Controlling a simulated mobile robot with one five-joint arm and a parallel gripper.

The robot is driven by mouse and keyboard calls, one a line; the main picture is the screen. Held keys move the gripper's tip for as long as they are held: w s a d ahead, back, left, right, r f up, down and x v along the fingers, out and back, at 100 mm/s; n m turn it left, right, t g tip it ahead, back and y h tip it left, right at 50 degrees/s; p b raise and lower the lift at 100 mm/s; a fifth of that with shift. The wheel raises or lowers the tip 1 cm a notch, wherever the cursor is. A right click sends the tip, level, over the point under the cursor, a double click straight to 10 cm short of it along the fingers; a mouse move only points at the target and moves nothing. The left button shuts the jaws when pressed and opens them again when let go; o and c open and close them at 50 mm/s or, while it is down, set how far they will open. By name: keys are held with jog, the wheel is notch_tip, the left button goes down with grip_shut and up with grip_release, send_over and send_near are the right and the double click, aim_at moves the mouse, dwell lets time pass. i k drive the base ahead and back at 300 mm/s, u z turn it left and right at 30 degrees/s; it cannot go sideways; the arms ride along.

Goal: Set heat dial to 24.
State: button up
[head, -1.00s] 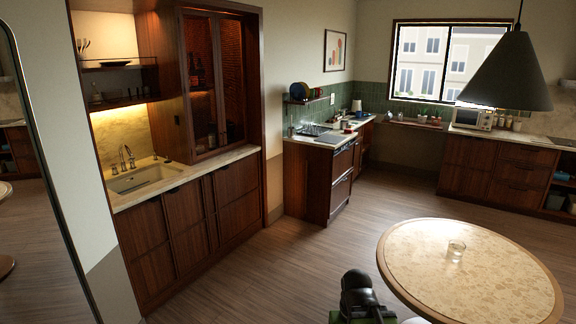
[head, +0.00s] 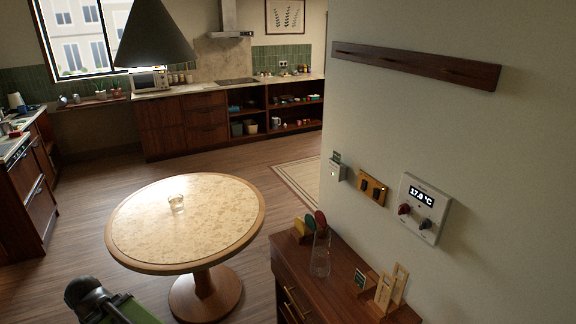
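A white wall control panel (head: 432,190) hangs on the pale wall at the right. Its black display (head: 421,197) reads about 17.0 °C. Below the display are two knobs, a red one (head: 404,209) on the left and a dark one (head: 425,223) on the right. Their labels are too small to read, so I cannot tell from lettering which is the heat dial. Part of my arm, black and green, shows at the bottom left, well apart from the panel. My gripper's fingers do not show.
A wooden cabinet (head: 345,290) stands below the panel, bearing a glass vase (head: 320,255) and a wooden holder (head: 388,290). A wooden switch plate (head: 372,188) is left of the panel.

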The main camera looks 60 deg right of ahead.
aim_at(404, 209)
jog(key=z, duration=1.6)
jog(key=k, duration=0.4)
jog(key=z, duration=0.1)
jog(key=i, duration=0.4)
jog(key=z, duration=0.05)
